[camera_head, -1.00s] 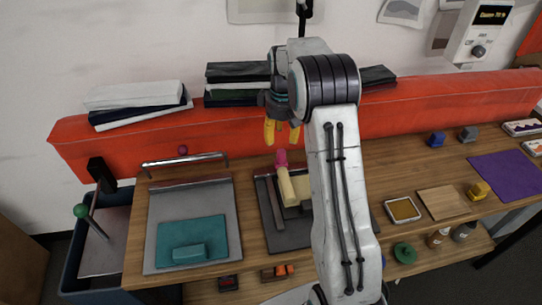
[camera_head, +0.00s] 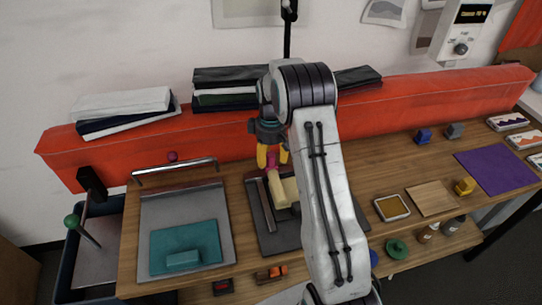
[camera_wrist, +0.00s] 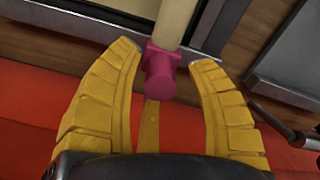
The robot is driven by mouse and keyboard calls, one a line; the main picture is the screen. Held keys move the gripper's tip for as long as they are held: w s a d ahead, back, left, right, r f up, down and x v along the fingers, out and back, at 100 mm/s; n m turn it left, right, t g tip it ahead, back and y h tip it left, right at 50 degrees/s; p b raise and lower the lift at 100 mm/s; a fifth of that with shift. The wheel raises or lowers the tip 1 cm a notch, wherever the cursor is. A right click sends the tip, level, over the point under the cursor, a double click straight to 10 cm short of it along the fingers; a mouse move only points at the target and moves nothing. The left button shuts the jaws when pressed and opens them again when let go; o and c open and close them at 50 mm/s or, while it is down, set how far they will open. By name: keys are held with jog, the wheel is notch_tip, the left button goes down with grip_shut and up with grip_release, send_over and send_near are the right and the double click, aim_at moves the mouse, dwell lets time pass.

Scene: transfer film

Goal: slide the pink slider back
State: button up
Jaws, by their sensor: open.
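The pink slider (camera_head: 271,160) is a small pink knob at the far end of a cream bar (camera_head: 279,190), which lies over a dark grey plate (camera_head: 262,236) on the wooden bench. My gripper (camera_head: 272,157) has yellow fingers pointing down at the knob. In the wrist view the knob (camera_wrist: 160,73) sits between the open yellow fingers (camera_wrist: 166,80), with gaps visible on both sides. The near part of the plate is partly hidden by my arm.
A grey press with a metal handle and teal pad (camera_head: 185,245) is at left. A red padded ledge (camera_head: 395,128) with folders runs behind. A wooden square (camera_head: 431,198), a tray (camera_head: 392,208) and a purple mat (camera_head: 497,170) are at right.

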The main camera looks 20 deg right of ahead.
jog(key=shift+o, duration=0.2)
jog(key=shift+f, duration=0.25)
grip_shut()
dwell(0.3)
